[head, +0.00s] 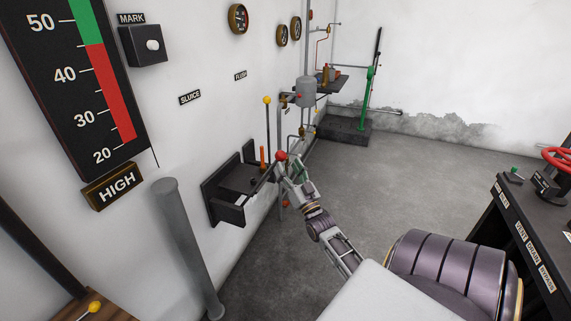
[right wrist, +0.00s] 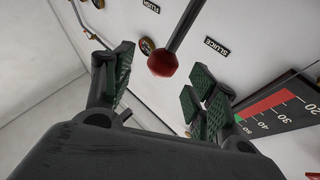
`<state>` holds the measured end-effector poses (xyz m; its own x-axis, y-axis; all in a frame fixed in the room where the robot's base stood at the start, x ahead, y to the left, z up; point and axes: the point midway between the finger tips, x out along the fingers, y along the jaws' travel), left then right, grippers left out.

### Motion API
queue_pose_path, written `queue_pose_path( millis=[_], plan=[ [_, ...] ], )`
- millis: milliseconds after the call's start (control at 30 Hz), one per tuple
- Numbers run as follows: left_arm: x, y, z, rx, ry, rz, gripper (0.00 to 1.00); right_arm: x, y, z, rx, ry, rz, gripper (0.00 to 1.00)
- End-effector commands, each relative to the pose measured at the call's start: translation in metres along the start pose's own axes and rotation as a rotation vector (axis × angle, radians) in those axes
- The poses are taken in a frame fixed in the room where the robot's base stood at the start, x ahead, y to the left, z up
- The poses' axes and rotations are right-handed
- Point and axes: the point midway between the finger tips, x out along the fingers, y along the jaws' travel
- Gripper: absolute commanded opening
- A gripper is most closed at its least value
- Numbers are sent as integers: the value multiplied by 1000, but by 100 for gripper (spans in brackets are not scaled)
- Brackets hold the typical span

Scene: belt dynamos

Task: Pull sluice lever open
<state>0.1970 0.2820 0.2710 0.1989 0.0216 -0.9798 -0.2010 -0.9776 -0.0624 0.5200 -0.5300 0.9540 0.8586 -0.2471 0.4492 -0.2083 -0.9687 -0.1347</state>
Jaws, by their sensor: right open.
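The sluice lever is a dark rod with a red ball knob (head: 281,155). It rises at a slant from a black wall bracket (head: 228,211), below the SLUICE label (head: 190,97). My right gripper (head: 291,167) is at the knob, its fingers partly hidden behind and beside it. In the right wrist view the red knob (right wrist: 162,63) shows between the spread green-padded fingers (right wrist: 157,72), with the rod running up and away from it. The fingers are open; I cannot tell whether either touches the knob. My left gripper is not in view.
A second, upright lever with a yellow knob (head: 267,100) stands just behind, close to an orange handle (head: 263,158). A grey pipe post (head: 183,240) stands nearer. A dark console (head: 520,235) is at right. The floor between is clear.

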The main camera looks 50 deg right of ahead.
Motion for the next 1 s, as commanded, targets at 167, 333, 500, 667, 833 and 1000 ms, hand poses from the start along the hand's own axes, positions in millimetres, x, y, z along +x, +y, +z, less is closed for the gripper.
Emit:
queue_pose_path(
  millis=[167,333,500,667,833,1000],
  plan=[
    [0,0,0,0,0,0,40,-20,0,1,1,-3,2,57],
    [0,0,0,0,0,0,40,-38,1,1,1,-3,2,57],
    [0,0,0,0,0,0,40,-54,1,1,1,-3,3,57],
    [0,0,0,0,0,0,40,-64,1,1,1,-2,2,57],
    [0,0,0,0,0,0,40,-69,1,1,0,-2,2,57],
    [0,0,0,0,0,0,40,-69,1,1,0,-2,2,57]
  ],
)
